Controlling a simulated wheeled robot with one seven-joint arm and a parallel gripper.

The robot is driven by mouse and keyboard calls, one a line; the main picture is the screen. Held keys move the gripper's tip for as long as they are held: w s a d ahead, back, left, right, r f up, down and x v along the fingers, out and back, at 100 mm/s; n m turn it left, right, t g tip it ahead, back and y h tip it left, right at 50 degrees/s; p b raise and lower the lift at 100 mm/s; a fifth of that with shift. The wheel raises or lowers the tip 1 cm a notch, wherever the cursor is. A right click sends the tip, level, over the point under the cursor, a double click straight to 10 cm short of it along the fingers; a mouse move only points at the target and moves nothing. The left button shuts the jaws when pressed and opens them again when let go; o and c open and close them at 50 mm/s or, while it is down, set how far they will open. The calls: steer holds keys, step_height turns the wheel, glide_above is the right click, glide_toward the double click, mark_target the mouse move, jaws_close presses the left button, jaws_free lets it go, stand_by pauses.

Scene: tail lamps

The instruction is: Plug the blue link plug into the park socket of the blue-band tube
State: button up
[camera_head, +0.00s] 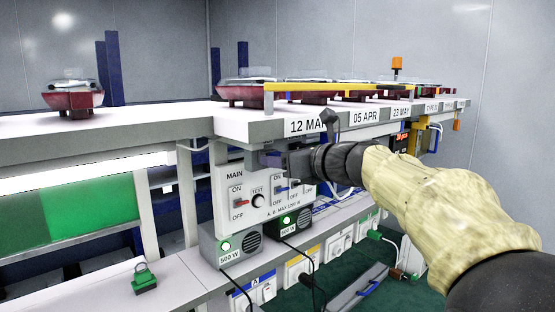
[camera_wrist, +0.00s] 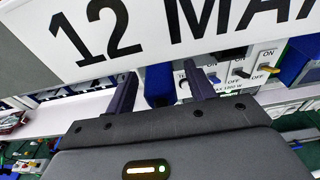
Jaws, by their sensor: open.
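My gripper (camera_head: 272,160) is open below the bench edge, in front of the panel marked MAIN. In the wrist view its two dark fingers (camera_wrist: 160,82) stand apart, with a blue shape behind the gap; I cannot tell whether this is the blue link plug. I cannot single out that plug in the head view. A white socket box with a blue band marked A (camera_head: 253,290) sits on the lower shelf. I cannot tell whether it belongs to the blue-band tube, and no such tube is clearly identifiable. My forearm hides part of the bench's right side.
The panel marked MAIN (camera_head: 240,190) has switches and a knob. A green padlock-like piece (camera_head: 144,279) sits on the left shelf. Red cradles (camera_head: 72,96) stand on top. The date-labelled edge (camera_wrist: 200,25) overhangs close to my gripper.

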steer(key=b+v, duration=0.4)
steer(key=v, duration=1.3)
